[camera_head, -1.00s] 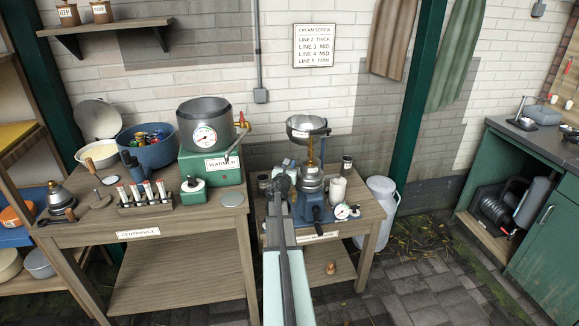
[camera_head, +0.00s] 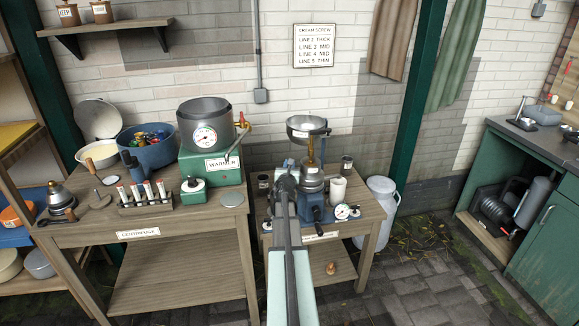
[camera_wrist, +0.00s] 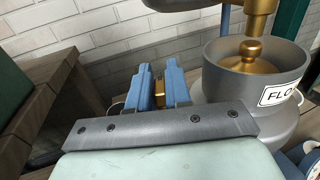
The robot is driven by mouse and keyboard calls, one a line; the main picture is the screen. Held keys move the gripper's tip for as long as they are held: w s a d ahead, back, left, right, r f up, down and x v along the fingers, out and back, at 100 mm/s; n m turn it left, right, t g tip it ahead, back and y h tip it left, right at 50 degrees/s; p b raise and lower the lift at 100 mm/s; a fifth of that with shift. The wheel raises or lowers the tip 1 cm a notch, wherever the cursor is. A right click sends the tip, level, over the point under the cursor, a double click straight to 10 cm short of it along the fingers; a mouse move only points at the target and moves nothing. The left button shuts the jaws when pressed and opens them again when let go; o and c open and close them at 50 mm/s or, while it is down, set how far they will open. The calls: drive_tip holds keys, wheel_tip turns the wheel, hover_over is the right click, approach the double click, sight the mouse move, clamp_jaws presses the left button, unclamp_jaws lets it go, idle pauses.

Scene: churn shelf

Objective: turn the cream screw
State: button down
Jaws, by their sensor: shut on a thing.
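The cream separator (camera_head: 312,183) stands on the small right-hand table, with a metal supply bowl (camera_head: 306,126) above it. In the wrist view its grey bowl (camera_wrist: 250,84) has a brass float inside and a label partly reading "FLO". My gripper (camera_wrist: 161,94) is at the left side of the separator, its two blue fingers close around a small brass piece (camera_wrist: 160,98), which appears to be the cream screw. Most of that piece is hidden by the fingers. In the head view my arm hides the screw and the fingertips. Any line marks on the screw cannot be read.
A wall sign (camera_head: 315,46) lists cream screw lines from thick to thin. A white cup (camera_head: 338,190) and a dial gauge (camera_head: 343,211) are right of the separator. The green warmer (camera_head: 212,167) stands on the left table. A milk can (camera_head: 381,199) stands behind right.

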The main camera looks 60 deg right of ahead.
drive_tip(key=c, duration=1.1)
unclamp_jaws()
drive_tip(key=shift+c, duration=0.2)
drive_tip(key=shift+a, duration=0.1)
drive_tip(key=v, duration=1.3)
drive_tip(key=shift+a, duration=0.3)
drive_tip(key=shift+s+f, duration=0.1)
drive_tip(key=shift+s, duration=0.05)
